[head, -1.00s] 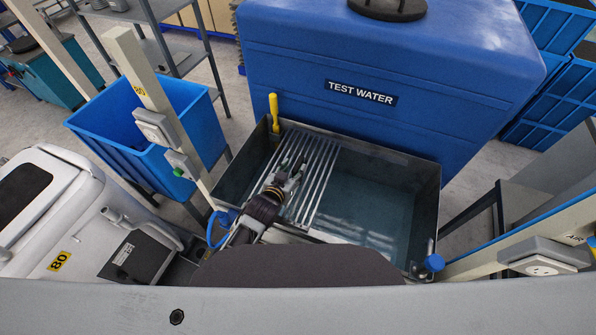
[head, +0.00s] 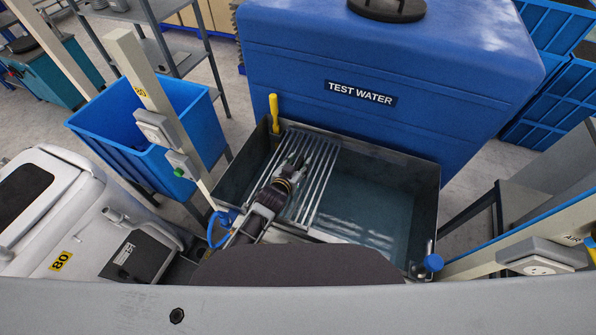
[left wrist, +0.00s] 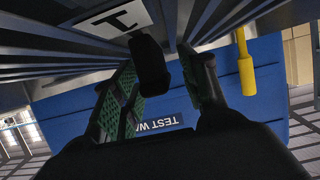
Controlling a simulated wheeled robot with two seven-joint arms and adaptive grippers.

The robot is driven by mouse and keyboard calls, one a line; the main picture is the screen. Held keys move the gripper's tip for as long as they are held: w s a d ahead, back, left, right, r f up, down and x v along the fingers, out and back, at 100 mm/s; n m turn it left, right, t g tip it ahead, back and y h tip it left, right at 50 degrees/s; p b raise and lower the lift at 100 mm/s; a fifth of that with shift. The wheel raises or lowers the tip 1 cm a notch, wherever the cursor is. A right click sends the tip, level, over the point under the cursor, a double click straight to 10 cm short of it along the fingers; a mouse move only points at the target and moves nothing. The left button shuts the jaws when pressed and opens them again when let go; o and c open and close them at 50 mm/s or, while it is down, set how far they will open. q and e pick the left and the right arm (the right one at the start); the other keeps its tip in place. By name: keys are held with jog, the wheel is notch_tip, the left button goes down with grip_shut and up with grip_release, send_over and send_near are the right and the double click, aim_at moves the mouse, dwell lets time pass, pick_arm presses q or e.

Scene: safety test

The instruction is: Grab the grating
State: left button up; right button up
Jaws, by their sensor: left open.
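The grating (head: 318,182), a rack of parallel pale metal bars, lies across the left part of a metal water tank (head: 428,205). My left gripper (head: 293,163) is over its left-middle bars, pointing toward the far side. In the left wrist view the gripper (left wrist: 172,65) is open, with green pads on its fingers and no bar clearly between them. Dark bars of the grating (left wrist: 55,72) run close beside the fingers in that view. Whether a finger touches a bar cannot be told. My right gripper is not in view.
A yellow handle (head: 274,113) stands at the tank's far left corner. A big blue TEST WATER container (head: 400,60) blocks the back. A post with boxes (head: 150,105) and a blue bin (head: 135,125) are at left. Open water lies right of the grating.

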pick_arm(q)
jog(key=shift+c, duration=0.2)
dwell(0.3)
grip_shut()
jog(key=shift+w+r, duration=0.1)
dwell(0.3)
